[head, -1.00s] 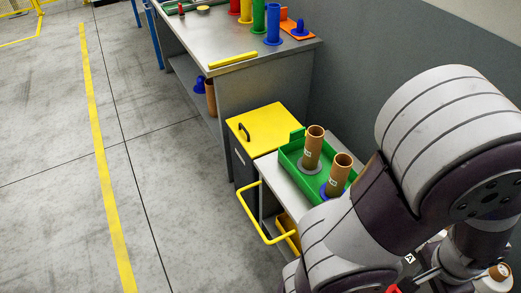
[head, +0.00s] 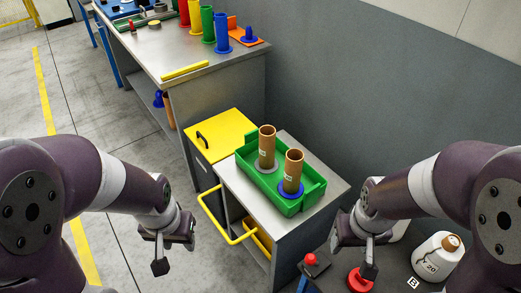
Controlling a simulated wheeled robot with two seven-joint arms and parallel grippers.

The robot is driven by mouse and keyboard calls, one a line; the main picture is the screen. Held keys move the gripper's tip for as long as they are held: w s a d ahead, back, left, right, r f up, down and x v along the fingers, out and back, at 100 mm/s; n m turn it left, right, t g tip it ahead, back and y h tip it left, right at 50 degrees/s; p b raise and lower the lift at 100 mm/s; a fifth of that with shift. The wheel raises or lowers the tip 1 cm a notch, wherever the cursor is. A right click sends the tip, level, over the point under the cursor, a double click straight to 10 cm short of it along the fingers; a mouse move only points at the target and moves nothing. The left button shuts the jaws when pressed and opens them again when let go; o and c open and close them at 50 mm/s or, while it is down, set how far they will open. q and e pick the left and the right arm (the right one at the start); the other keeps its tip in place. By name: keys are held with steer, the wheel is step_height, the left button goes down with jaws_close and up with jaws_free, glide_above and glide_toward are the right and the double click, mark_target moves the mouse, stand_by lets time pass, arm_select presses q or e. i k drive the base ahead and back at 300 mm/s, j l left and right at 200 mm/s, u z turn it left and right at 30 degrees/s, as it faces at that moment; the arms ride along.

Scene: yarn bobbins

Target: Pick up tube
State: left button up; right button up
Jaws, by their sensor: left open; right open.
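Two brown cardboard tubes stand upright in a green tray (head: 272,188) on a grey cart. The farther tube (head: 267,147) stands on a grey disc, and the nearer tube (head: 292,172) stands on a blue disc (head: 292,191). My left gripper (head: 163,262) is open and empty, left of the cart and pointing down. My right gripper (head: 362,262) is open and empty, to the right of the cart above a dark surface. Neither gripper touches a tube.
A yellow-lidded bin (head: 222,135) stands behind the cart, whose yellow handle (head: 221,232) sticks out left. A workbench (head: 225,60) with coloured tubes is farther back. A white bobbin (head: 437,257) and a red button (head: 360,280) are at the lower right. The floor at left is open.

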mark_target(266, 132)
steer(key=i+j+z, duration=0.1)
steer(key=z, duration=1.15)
steer(key=j+z, duration=0.45)
steer(key=j, duration=0.45)
steer(key=j+z, duration=0.5)
steer(key=j, duration=0.45)
steer(key=k+j, duration=0.1)
steer(key=j, duration=0.25)
